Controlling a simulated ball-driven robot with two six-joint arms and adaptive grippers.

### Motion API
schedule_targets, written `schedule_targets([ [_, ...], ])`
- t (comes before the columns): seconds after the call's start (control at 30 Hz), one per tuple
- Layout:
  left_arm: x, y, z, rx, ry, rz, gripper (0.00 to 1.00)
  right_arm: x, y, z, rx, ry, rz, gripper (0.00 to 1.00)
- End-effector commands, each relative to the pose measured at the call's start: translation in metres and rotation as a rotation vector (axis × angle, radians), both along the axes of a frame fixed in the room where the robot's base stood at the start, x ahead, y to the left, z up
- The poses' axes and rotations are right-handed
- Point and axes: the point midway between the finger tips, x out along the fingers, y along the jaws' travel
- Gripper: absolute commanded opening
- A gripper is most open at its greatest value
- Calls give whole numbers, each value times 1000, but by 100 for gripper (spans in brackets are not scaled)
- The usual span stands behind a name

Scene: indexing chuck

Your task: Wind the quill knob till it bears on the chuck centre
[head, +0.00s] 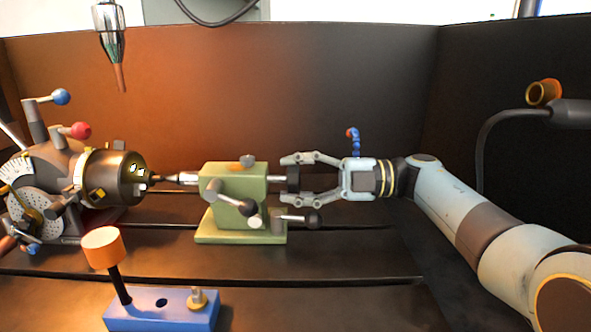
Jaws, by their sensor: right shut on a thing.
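The green tailstock (230,203) stands on the slotted table in the middle of the head view. Its quill ends in a pointed tip (172,179) directed left at the chuck. The dark round chuck (112,176) sits on the indexing head at the left. The tip is at or very near the chuck face; I cannot tell whether they touch. My right gripper (288,180) comes in from the right and is shut on the dark quill knob (293,180) at the tailstock's right end. Its fingers partly cover the knob. My left gripper is not in view.
A blue block (162,312) with an orange-topped post (103,248) and a brass knob stands in front. A spindle tool (113,45) hangs upper left. The table right of the tailstock's front is clear.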

Motion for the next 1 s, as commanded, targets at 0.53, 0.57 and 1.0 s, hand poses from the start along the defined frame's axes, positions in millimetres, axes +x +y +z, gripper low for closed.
schedule_targets([
  [0.53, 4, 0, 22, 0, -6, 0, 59, 1, -1, 0, -1, 398, -3, 10],
  [0.57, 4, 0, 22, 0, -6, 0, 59, 0, -1, 0, -1, 410, -3, 10],
  [1.0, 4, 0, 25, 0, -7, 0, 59, 0, -1, -1, -2, 486, -2, 10],
])
